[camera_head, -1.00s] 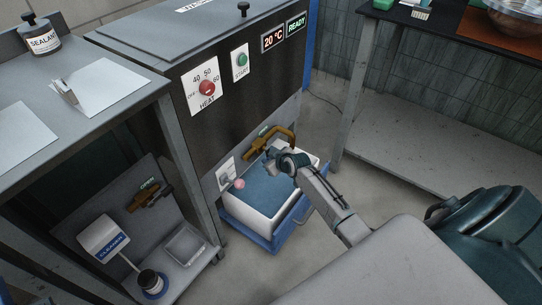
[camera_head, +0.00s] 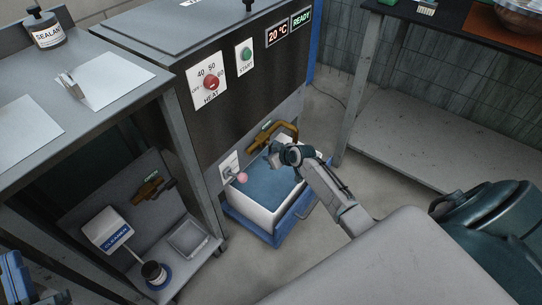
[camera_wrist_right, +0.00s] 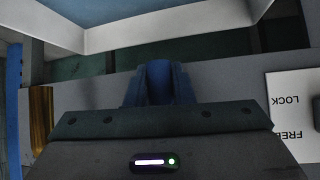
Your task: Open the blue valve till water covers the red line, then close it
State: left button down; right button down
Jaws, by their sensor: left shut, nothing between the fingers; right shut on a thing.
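A brass tap (camera_head: 285,126) comes out of the dark machine's lower front, above a white basin (camera_head: 262,217) with a blue surface inside. My right gripper (camera_head: 275,154) is at the tap over the basin. In the right wrist view it is shut on a blue piece (camera_wrist_right: 158,84), apparently the blue valve; the head view hides this piece. I cannot make out a red line or any flowing water. My left gripper (camera_head: 60,298) is only partly in view at the lower left, shut and empty, well away from the tap.
A pink ball (camera_head: 242,178) on a lever sits by a plate marked LOCK and FREE (camera_wrist_right: 294,110). A blue tray (camera_head: 285,232) lies under the basin. A lower shelf at left holds a CLEANER box (camera_head: 107,231). The floor to the right is clear.

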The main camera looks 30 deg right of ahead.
jog(key=c, duration=1.3)
grip_release()
jog(key=shift+o, duration=0.2)
jog(key=shift+s+r, duration=0.1)
jog(key=shift+s, duration=0.05)
pick_arm(q)
jog(key=s+d+f+n+g+p, duration=0.1)
jog(key=s+f+g+p, duration=0.2)
jog(key=f+g, duration=0.7)
jog(key=shift+s+f+g, duration=0.3)
jog(key=shift+s+f, duration=0.35)
jog(key=shift+f, duration=2.75)
pick_arm(e)
jog(key=v, duration=1)
pick_arm(q)
jog(key=shift+d, duration=0.1)
pick_arm(e)
jog(key=shift+s+r, duration=0.15)
